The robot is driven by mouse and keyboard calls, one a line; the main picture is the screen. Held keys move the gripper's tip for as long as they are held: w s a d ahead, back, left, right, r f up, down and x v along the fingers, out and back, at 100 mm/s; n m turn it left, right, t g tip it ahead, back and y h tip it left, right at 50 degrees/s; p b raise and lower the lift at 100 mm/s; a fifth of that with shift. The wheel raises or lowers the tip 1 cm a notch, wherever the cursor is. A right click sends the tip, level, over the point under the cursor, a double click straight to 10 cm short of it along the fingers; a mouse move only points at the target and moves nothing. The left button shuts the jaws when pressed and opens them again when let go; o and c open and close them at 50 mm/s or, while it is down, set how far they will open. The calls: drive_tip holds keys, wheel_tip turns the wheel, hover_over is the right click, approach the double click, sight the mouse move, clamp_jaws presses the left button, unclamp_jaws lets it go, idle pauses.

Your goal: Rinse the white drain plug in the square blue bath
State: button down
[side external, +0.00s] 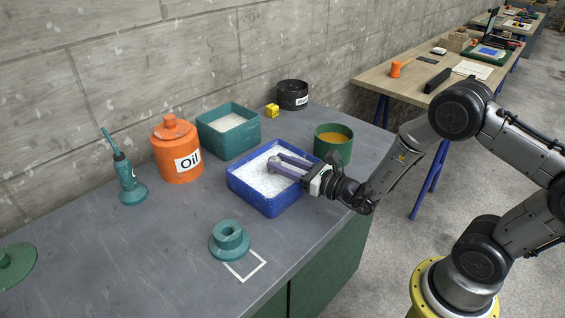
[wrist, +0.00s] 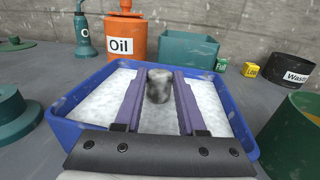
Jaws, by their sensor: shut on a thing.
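The square blue bath (side external: 268,206) stands on the grey bench and is filled with white, foamy-looking contents; it also fills the lower middle of the wrist view (wrist: 75,130). My gripper (side external: 278,162) reaches into the bath from the right, its purple fingers low over the white contents. In the wrist view, my gripper (wrist: 158,78) is shut on a short, rounded plug (wrist: 158,90), light grey with dark smudges, taken to be the drain plug. Its lower part merges with the foam, so I cannot tell how deep it sits.
A teal bin (side external: 229,140), an orange Oil can (side external: 177,160) and a teal oiler (side external: 128,180) stand behind. A green pot (side external: 333,150) is close right of the bath.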

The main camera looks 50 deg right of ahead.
drive_tip(key=shift+d, duration=0.15)
drive_tip(key=shift+d, duration=0.9)
drive_tip(key=shift+a, duration=0.2)
drive_tip(key=shift+a, duration=0.85)
drive_tip(key=shift+d, duration=0.1)
drive_tip(key=shift+d, duration=0.95)
drive_tip(key=shift+r, duration=0.15)
